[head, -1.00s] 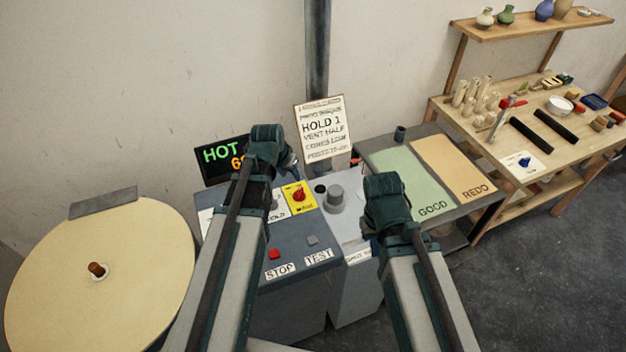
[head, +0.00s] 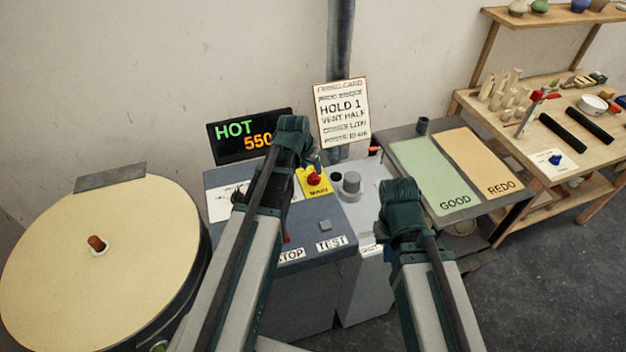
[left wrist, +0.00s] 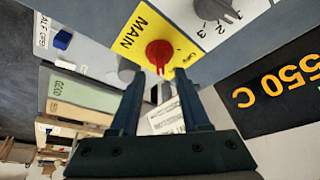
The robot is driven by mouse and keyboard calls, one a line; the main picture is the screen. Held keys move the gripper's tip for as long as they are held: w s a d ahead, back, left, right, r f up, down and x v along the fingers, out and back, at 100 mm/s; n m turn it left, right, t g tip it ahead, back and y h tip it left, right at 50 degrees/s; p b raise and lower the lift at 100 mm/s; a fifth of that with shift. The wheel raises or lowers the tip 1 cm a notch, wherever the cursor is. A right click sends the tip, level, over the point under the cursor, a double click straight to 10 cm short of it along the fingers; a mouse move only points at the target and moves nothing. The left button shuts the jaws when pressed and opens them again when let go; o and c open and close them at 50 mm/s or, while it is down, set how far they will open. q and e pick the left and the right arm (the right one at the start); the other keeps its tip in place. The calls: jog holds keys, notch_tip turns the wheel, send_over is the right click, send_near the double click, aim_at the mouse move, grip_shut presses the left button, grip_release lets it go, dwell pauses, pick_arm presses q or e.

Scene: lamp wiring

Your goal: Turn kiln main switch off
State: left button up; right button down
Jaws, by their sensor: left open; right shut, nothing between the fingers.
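The main switch is a red knob (head: 314,179) on a yellow plate marked MAIN (head: 318,190), on top of the blue-grey kiln control panel (head: 310,215). In the left wrist view the red knob (left wrist: 159,52) lies just beyond and between the fingertips of my left gripper (left wrist: 160,82). That gripper is open and empty, and I see no contact with the knob. In the head view my left gripper (head: 308,158) is partly hidden by its wrist, beside the knob. My right gripper (head: 386,245) is shut, mostly hidden by its wrist, right of the panel.
A display (head: 250,135) reads HOT 550. A grey knob (head: 349,183) stands on the unit right of the panel. The STOP button is mostly hidden by my left arm. A round kiln lid (head: 100,260) is at left. GOOD and REDO mats (head: 435,178) lie at right.

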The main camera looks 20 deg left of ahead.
aim_at(314, 173)
pick_arm(q)
jog(key=b+x, duration=0.2)
jog(key=x, duration=0.2)
jog(key=shift+b, duration=0.35)
pick_arm(e)
notch_tip(314, 173, down, 4)
jog(key=shift+r, duration=0.15)
pick_arm(q)
grip_shut()
